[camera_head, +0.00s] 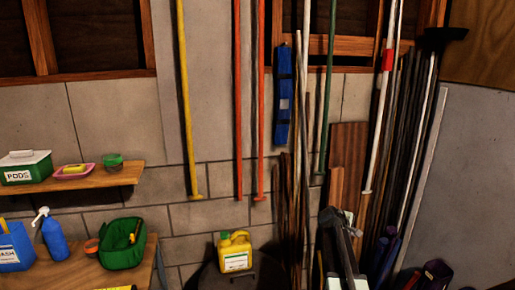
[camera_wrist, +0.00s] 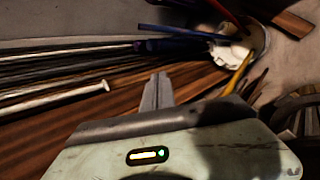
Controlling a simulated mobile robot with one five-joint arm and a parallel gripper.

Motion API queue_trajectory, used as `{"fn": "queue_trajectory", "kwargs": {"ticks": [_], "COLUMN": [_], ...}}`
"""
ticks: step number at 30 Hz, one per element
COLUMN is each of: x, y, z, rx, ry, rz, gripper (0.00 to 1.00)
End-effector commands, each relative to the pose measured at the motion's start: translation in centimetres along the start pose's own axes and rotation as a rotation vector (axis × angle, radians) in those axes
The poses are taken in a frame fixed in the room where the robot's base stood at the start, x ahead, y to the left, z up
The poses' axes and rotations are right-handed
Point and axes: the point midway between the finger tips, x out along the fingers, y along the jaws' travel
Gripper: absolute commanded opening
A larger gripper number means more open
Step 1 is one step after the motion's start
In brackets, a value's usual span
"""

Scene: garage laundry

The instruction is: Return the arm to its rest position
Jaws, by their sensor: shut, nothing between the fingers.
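My gripper (camera_wrist: 157,90) shows in the wrist view as two narrow grey fingers held together, with nothing between them. Behind the fingers is the pale body of my wrist with a small lit panel. In the head view my grey arm (camera_head: 345,245) rises from the bottom edge, right of centre, in front of the leaning poles and boards. The fingers are too small to make out clearly there.
Several poles and boards (camera_head: 348,150) lean in the right corner. A yellow jug (camera_head: 235,252) stands left of my arm. A wooden shelf (camera_head: 100,181) and a lower bench (camera_head: 85,275) with a green bag (camera_head: 122,243) and blue bottle (camera_head: 54,238) are at left.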

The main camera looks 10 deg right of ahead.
Motion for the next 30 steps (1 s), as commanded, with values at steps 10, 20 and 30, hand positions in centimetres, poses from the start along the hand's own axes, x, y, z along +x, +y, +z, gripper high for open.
{"fn": "queue_trajectory", "kwargs": {"ticks": [10,20,30], "x": [-18.4,-27.1,-26.9], "y": [-21.5,-33.1,-33.0], "z": [-11.6,-8.1,-8.1], "rx": [0.264,0.674,0.705], "ry": [0.188,-0.067,-0.084], "rz": [-0.426,-0.885,-0.881], "gripper": [0.00,0.00,0.00]}}
